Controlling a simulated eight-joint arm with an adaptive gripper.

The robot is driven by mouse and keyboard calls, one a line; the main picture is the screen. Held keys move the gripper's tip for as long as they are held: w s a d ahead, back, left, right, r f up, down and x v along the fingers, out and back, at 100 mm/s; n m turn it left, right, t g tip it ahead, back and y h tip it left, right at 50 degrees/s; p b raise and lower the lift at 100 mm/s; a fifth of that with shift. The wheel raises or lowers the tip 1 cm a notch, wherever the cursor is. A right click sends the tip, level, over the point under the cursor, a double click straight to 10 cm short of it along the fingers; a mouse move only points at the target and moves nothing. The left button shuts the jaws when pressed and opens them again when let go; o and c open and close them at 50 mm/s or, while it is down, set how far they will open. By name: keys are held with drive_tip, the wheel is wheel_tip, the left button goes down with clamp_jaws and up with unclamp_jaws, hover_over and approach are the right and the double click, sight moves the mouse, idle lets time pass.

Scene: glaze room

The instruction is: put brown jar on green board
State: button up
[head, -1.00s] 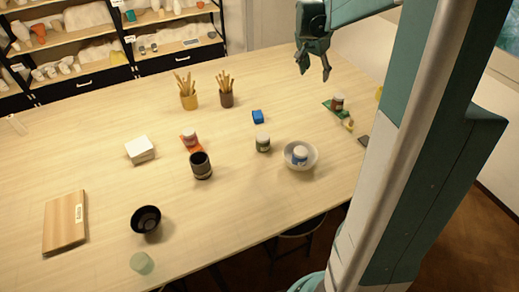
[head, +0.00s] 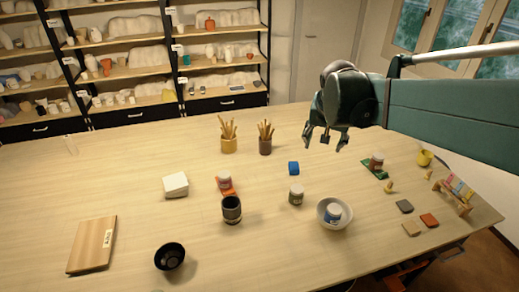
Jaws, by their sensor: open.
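A jar with a brown band and a pale lid (head: 376,160) stands upright on the green board (head: 381,174) at the right of the table. My gripper (head: 324,143) is open and empty, with its fingers pointing down. It hangs above the table, up and to the left of that jar and apart from it. Other jars are in view: one with a pinkish lid (head: 225,182) on an orange board (head: 229,192), a pale-lidded one with a dark greenish band (head: 296,194) on the bare table, and a blue-banded one (head: 333,213) in a white bowl (head: 322,224).
Two pots of tools (head: 228,139) stand behind. A dark cup (head: 231,209), a black bowl (head: 169,256), a small rack (head: 452,195) and several tiles (head: 404,206) also stand about.

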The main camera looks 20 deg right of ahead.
drive_tip(key=s+a+f+n+t+y, duration=0.1)
drive_tip(key=s+a+f+n, duration=0.1)
drive_tip(key=s+a, duration=0.6)
drive_tip(key=s+a+f+n+t+y, duration=0.1)
drive_tip(key=s+a+f+n, duration=0.1)
drive_tip(key=s+a+n, duration=0.3)
drive_tip(key=s+a, duration=0.4)
drive_tip(key=s, duration=0.1)
drive_tip(key=shift+s+a+f+y, duration=0.15)
drive_tip(key=shift+f+y, duration=0.15)
drive_tip(key=shift+f, duration=0.1)
